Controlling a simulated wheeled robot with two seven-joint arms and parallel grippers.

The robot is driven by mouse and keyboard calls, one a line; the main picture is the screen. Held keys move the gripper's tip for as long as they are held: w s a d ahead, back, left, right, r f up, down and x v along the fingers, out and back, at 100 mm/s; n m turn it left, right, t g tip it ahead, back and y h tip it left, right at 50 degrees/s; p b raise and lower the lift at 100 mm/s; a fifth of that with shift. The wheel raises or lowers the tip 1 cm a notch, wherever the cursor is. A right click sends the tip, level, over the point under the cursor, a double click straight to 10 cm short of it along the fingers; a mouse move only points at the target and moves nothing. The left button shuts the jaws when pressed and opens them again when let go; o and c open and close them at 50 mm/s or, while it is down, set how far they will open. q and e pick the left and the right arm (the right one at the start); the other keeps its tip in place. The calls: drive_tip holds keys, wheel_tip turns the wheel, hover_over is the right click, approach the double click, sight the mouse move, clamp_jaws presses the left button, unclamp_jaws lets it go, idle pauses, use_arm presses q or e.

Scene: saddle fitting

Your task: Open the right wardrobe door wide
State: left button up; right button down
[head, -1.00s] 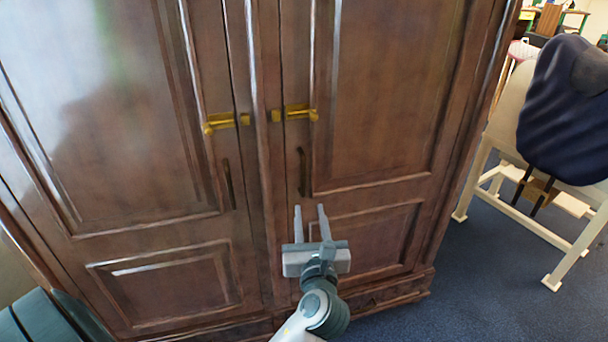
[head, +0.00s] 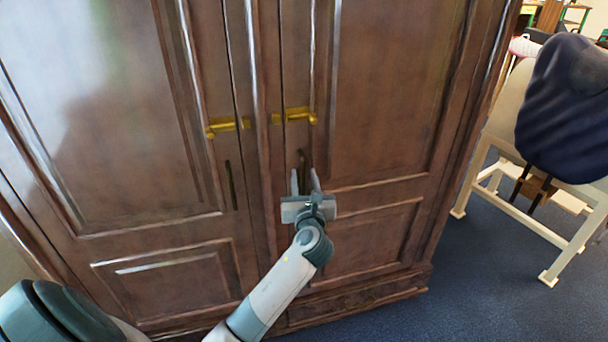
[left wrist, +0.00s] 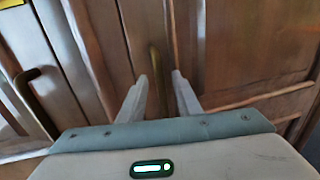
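The brown wooden wardrobe has a right door (head: 385,95) that looks closed. Its dark vertical handle (head: 302,160) is partly hidden behind my left gripper (head: 305,178) in the head view. My left gripper is open, its two fingers pointing at the door with the handle between or just beyond their tips. In the left wrist view the right door's handle (left wrist: 156,68) shows between the open fingers (left wrist: 160,82). I cannot tell how deep the handle sits between them. A brass latch (head: 297,115) is on the right door above the handle. My right gripper is not in view.
The left wardrobe door (head: 120,110) is closed, with its own dark handle (head: 230,185) and brass latch (head: 225,126). A cream stand (head: 500,130) bearing a dark blue saddle (head: 560,110) stands to the right. Blue carpet (head: 450,290) lies clear in front of the wardrobe's right side.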

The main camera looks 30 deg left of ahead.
use_arm(q)
drive_tip(key=shift+w+a, duration=0.25)
drive_tip(key=shift+w, duration=0.05)
clamp_jaws()
drive_tip(key=shift+d, duration=0.1)
